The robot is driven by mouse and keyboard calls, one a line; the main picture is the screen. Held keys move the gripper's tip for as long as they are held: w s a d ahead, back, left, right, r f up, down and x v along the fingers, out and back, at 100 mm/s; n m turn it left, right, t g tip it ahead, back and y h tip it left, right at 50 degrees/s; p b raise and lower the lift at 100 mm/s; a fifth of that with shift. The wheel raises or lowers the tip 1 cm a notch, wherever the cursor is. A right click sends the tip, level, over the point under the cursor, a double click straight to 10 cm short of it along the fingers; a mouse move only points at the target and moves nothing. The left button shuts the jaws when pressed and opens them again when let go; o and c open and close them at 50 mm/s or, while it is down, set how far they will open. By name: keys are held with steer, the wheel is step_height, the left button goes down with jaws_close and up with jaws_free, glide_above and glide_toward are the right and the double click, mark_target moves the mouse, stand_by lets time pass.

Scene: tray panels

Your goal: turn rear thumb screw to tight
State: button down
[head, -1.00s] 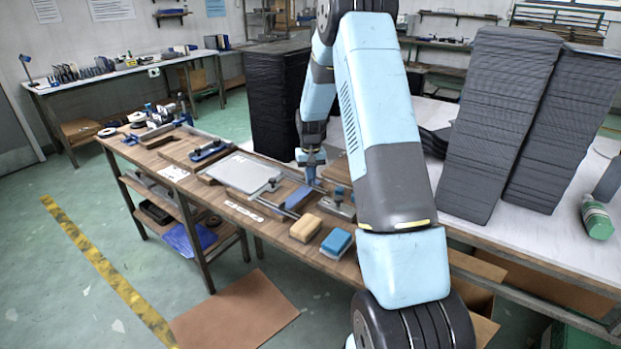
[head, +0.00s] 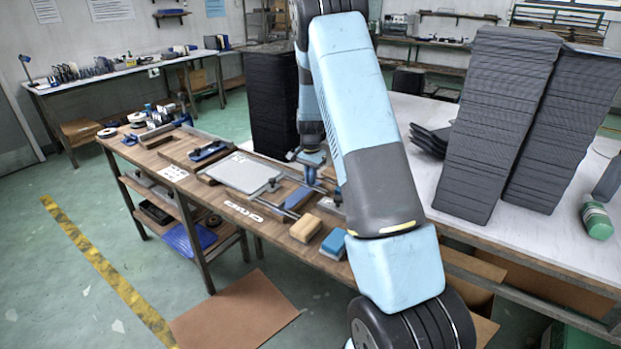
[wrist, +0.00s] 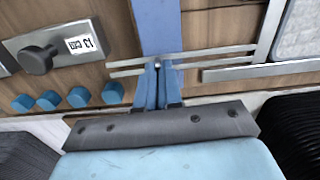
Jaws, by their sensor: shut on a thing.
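My gripper (head: 311,178) is over the work table at the rear end of the blue strip (head: 297,197), next to the metal rails. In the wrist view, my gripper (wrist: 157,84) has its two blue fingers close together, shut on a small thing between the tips. It is at the place of the rear thumb screw, which the fingers almost wholly hide, so its turn cannot be read. The blue strip (wrist: 161,25) runs away from the fingertips, with metal rails (wrist: 222,63) crossing at both sides.
A metal plate (wrist: 65,38) with a dark knob and a label lies left in the wrist view, beside several blue round pieces (wrist: 80,97). A grey panel (head: 243,172), a tan block (head: 305,228) and a blue block (head: 334,243) lie on the table. Tall dark stacks (head: 490,125) stand right.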

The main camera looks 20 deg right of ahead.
steer(key=shift+m, duration=0.3)
stand_by(0.4)
steer(key=c, duration=1.3)
jaws_free()
step_height(320, 180, up, 14)
steer(key=shift+f, duration=0.15)
